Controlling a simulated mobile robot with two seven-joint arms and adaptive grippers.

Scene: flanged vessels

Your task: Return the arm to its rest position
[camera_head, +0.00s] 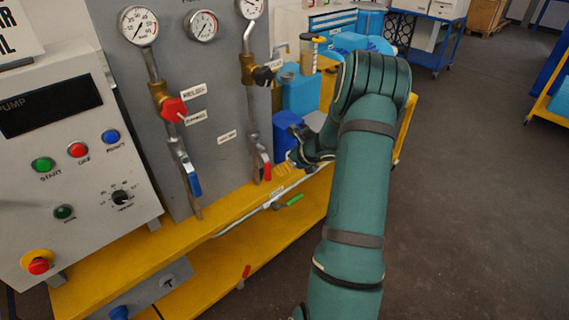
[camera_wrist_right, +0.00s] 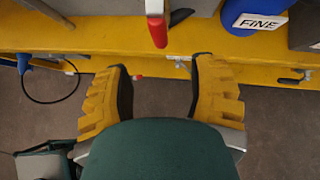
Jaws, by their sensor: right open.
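My right arm (camera_head: 355,200), green with dark bands, rises from the bottom of the head view and bends left toward the gauge panel. Its gripper (camera_wrist_right: 160,68) is open and empty in the wrist view, with two yellow ribbed fingers spread apart. In the head view the arm's end is partly hidden and only small beside the panel. The fingertips appear in front of the yellow bench edge (camera_wrist_right: 60,38). A red valve handle (camera_wrist_right: 157,30) shows above the gap between them, apart from the fingers. My left gripper is not in view.
The grey panel (camera_head: 225,110) carries gauges, pipes and valves, including a red knob (camera_head: 174,109). A control box (camera_head: 70,150) stands at left. Blue containers (camera_head: 300,92) stand behind the arm. A green-handled valve (camera_head: 288,202) sits along the bench edge. Open floor (camera_head: 480,200) lies to the right.

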